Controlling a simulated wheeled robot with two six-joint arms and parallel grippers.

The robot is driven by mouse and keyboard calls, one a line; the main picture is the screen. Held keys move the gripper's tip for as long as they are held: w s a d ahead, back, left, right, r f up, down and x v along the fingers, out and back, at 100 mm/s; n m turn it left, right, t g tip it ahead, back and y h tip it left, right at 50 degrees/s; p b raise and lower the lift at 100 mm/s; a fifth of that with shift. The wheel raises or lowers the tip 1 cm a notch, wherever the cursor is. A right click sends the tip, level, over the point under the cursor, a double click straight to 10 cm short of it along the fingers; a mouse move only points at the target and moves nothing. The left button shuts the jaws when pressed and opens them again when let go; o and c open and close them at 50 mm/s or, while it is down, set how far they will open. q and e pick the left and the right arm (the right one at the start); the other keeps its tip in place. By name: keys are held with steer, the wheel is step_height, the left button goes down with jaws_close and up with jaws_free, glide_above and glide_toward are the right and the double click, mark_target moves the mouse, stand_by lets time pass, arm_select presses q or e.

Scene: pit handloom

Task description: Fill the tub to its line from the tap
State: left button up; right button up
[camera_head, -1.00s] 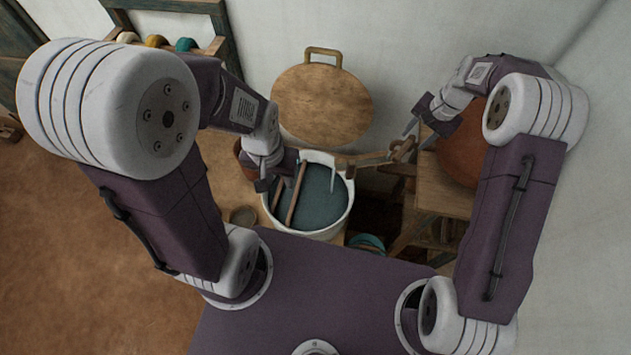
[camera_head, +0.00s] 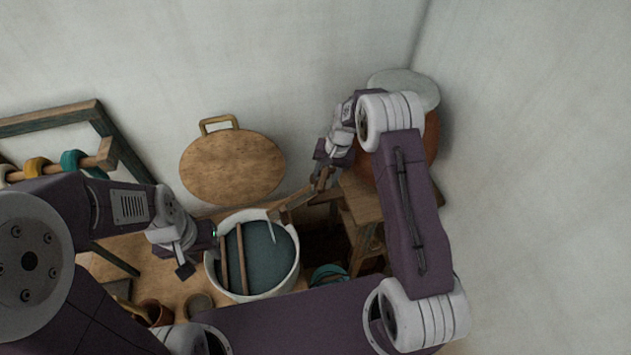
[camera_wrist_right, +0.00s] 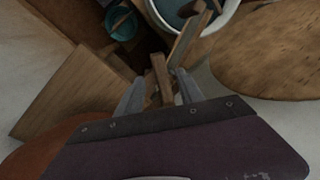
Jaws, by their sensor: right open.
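The white tub (camera_head: 294,275) holds dark teal liquid (camera_head: 262,265), with two wooden sticks (camera_head: 233,262) across its left part. I cannot make out a fill line. A wooden spout (camera_head: 294,203) reaches over the tub's back right rim, and a thin pale stream (camera_head: 271,226) shows below its end. My right gripper (camera_head: 322,180) is at the spout's right end. In the right wrist view the right gripper (camera_wrist_right: 160,90) is open, its fingers on either side of a wooden piece (camera_wrist_right: 161,78). My left gripper (camera_head: 205,250) is beside the tub's left rim; its fingertips are unclear.
A brown clay pot (camera_head: 431,140) with a pale top stands on a wooden stand (camera_head: 360,200) at right. A round wooden lid (camera_head: 232,167) leans on the wall behind the tub. A teal bowl (camera_head: 328,274) and small pots (camera_head: 158,312) sit near the tub.

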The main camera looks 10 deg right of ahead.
mark_target(323, 182)
steer(key=f, duration=0.1)
steer(key=f+p, duration=0.1)
steer(key=f, duration=0.1)
steer(key=shift+w+a+f, duration=0.2)
steer(key=shift+a+f, duration=0.15)
steer(key=shift+a, duration=0.3)
steer(key=shift+d, duration=0.35)
jaws_close()
steer(key=shift+a, duration=0.1)
stand_by(0.4)
